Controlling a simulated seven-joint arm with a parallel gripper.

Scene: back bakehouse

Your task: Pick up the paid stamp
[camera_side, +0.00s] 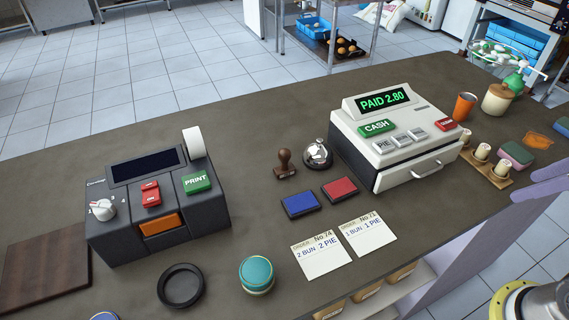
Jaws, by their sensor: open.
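A small brown stamp (284,162) with a knobbed handle stands upright on the dark counter (245,125), just left of the silver service bell (317,154). It is the only stamp I can make out, and its printing face is hidden underneath. A blue ink pad (300,204) and a red ink pad (339,189) lie in front of it. A grey and yellow part of my arm shows at the lower right corner, well away from the stamp. My gripper is not visible.
A cash register (395,135) reading PAID 2.80 stands right of the bell. A dark label printer (155,205) stands to the left. Two order slips (320,255) (367,238), a teal-lidded jar (257,275) and a black ring (181,286) lie nearer the front. Counter behind the stamp is clear.

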